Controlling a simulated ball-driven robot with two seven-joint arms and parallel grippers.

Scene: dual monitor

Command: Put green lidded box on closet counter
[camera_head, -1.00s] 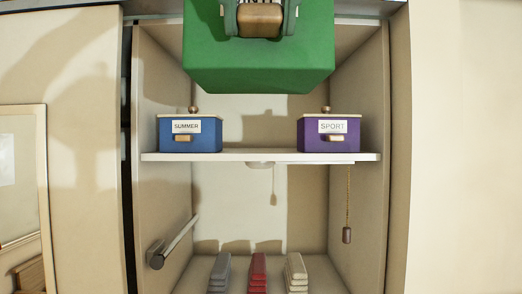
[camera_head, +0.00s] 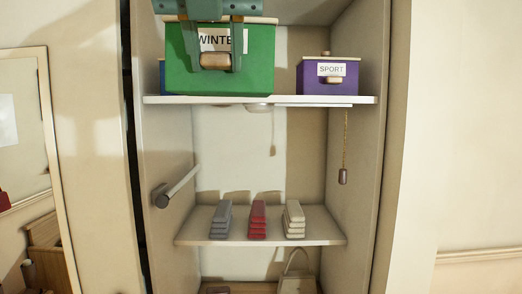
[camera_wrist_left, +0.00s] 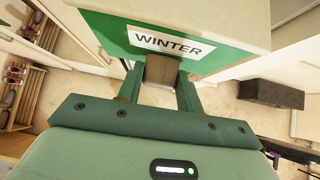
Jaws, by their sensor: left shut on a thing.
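The green lidded box (camera_head: 256,74) has a WINTER label and a brown front knob. In the head view it is at the closet counter (camera_head: 330,100), left of its middle, its bottom edge just above the counter's front edge; I cannot tell whether it touches. My left gripper (camera_head: 214,64) comes from above and is shut on the knob. The box also shows in the left wrist view (camera_wrist_left: 114,33), with the gripper's fingers (camera_wrist_left: 160,72) around the knob. My right gripper is not in view.
A blue box (camera_head: 162,76) is mostly hidden behind the green one. A purple SPORT box (camera_head: 345,87) stands at the counter's right, with a gap between it and the green box. A pull cord (camera_head: 344,150) hangs below. Folded stacks (camera_head: 258,220) lie on the lower shelf.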

